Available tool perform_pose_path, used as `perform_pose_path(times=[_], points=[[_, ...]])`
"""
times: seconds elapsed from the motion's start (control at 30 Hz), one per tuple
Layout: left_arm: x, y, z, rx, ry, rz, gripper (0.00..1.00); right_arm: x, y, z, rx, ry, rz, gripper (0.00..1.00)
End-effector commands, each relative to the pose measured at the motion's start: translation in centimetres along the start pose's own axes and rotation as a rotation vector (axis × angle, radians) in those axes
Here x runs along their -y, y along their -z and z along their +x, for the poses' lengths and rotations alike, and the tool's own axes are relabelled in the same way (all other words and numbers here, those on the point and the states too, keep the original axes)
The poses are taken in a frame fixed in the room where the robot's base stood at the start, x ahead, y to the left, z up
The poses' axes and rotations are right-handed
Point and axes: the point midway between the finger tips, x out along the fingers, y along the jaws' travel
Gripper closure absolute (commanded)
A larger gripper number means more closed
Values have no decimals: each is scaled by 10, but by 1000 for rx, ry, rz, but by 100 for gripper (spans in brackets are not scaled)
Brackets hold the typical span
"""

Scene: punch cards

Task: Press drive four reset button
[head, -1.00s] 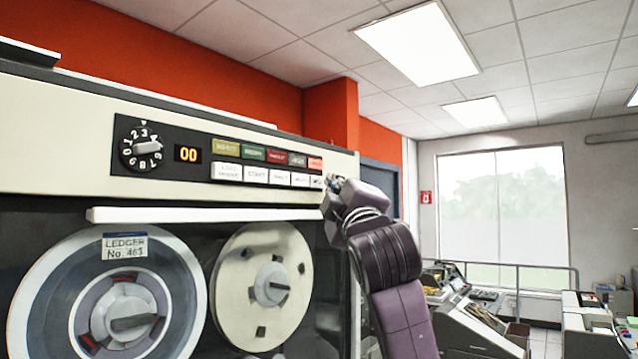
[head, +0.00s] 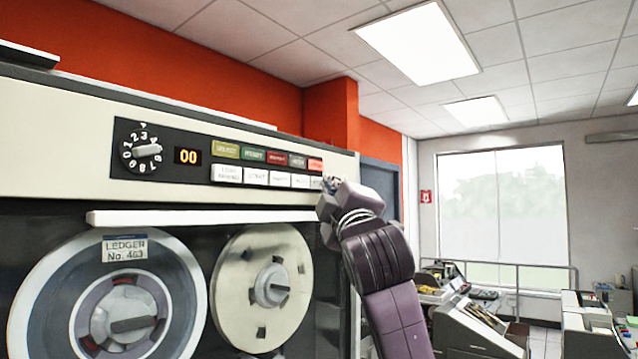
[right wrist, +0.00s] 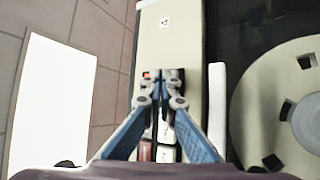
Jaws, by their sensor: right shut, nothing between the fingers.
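The tape drive's control panel (head: 225,165) is a black strip on a cream cabinet, with two rows of buttons. The top row (head: 254,155) is coloured, ending in a bright orange-red button (head: 315,164). The bottom row (head: 256,176) is white; most labels are too blurred to tell which button is the reset. My right gripper (head: 330,183) is at the right end of the bottom row. In the right wrist view my right gripper (right wrist: 162,84) is shut and empty, its fingertips over the panel end, hiding some buttons. I cannot tell whether they touch. My left gripper is not in view.
A numbered dial (head: 147,150) and a display reading 00 (head: 188,156) are left of the buttons. A white ledge (head: 200,217) juts out below the panel, above two tape reels (head: 262,285). Other office machines (head: 480,325) stand at the far right.

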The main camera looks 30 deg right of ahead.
Motion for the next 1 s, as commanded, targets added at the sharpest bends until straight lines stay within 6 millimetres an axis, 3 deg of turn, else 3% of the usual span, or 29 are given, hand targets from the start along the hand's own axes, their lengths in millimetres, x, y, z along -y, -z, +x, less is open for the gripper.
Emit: perform_pose_path(times=[1.0], points=[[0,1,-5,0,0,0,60,5,5,7,0,1,-1,100]])
